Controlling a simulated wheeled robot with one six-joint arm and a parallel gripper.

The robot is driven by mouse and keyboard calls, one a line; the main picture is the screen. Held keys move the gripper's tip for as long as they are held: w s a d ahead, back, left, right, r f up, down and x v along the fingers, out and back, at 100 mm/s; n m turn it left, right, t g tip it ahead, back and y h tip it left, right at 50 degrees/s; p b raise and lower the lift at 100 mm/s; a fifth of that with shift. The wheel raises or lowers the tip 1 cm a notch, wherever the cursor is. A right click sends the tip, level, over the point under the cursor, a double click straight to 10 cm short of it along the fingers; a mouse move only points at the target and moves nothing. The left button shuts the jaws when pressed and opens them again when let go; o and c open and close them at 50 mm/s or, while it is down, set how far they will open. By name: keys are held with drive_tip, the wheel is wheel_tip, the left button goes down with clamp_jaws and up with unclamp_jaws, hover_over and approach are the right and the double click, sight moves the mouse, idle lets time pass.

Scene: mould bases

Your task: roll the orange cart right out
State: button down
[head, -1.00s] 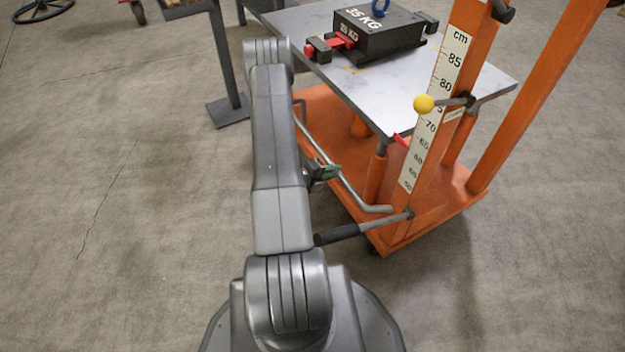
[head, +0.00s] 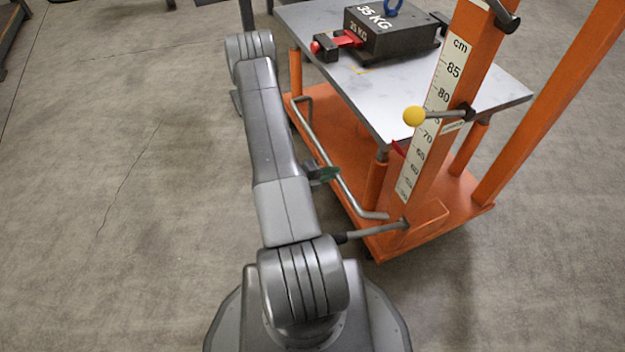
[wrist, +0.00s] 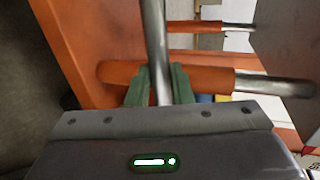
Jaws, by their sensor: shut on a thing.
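The orange cart (head: 458,192) stands at the right in the head view, with a grey tabletop (head: 420,85) above its lower deck. A bent grey metal rail (head: 349,192) runs along the cart's near left side. My gripper (head: 323,174) is at this rail, partly hidden behind my arm. In the wrist view my gripper's green fingers (wrist: 158,88) are shut around the grey bar (wrist: 155,40). An orange post (wrist: 190,77) of the cart lies behind them.
A black weight block (head: 385,35) marked 35 KG and a red-and-black clamp (head: 337,42) sit on the tabletop. A yellow-knobbed lever (head: 414,116) sticks out from the cart's scale mast. The floor (head: 120,250) at the left is clear.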

drive_tip(key=s+a, duration=0.2)
drive_tip(key=a, duration=0.4)
drive_tip(key=shift+f, duration=0.15)
idle(0.3)
drive_tip(key=shift+s+a, duration=0.1)
drive_tip(key=shift+a, duration=0.1)
drive_tip(key=shift+s+a+p, duration=0.3)
drive_tip(key=shift+s+a, duration=0.1)
drive_tip(key=shift+a, duration=0.45)
drive_tip(key=c, duration=1.3)
unclamp_jaws()
drive_tip(key=shift+o, duration=0.5)
drive_tip(key=shift+d, duration=0.1)
drive_tip(key=shift+r, duration=0.2)
